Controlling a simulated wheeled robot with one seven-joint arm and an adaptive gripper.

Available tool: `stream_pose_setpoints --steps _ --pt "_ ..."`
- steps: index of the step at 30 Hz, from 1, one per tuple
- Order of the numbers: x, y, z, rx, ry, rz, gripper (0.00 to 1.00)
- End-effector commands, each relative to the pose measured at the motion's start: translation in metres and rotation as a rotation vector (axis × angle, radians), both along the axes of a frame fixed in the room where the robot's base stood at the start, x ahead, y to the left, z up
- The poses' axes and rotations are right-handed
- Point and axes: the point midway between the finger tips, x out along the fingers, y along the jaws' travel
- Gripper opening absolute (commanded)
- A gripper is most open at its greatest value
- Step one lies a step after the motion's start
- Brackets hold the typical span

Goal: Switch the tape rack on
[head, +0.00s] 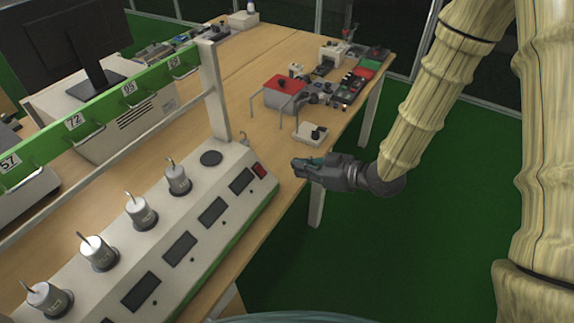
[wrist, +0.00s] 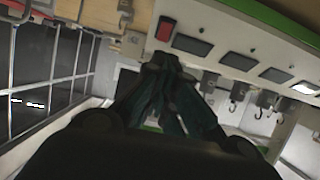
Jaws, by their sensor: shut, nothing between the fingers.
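The tape rack (head: 205,262) is a long white unit with a green front edge, standing on the wooden table at the left of the head view. A red rocker switch (head: 259,170) sits at the far right end of its sloped panel, beside a row of dark displays. The red switch also shows in the wrist view (wrist: 166,29), above my fingertips. My gripper (head: 297,166) is shut and empty, to the right of the switch and apart from it. In the wrist view its closed fingers (wrist: 162,62) point toward the panel. The switch's position cannot be told.
Several cylinder weights (head: 141,212) stand on the rack, below a green numbered bar (head: 95,115). A small white box with a black knob (head: 311,131) and a red-topped device (head: 285,90) stand behind my gripper. Green floor (head: 430,230) is open at the right.

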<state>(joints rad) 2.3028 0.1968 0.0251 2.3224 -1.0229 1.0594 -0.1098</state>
Motion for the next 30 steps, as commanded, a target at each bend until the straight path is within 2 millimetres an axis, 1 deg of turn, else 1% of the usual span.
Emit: stream_pose_setpoints --steps 18,24,30 --pt "0.051 0.072 -0.035 0.0 0.001 0.002 0.0" --pt "0.064 0.089 -0.044 0.0 0.0 0.001 0.0" --pt "0.07 0.097 -0.049 0.0 0.0 0.0 0.0"
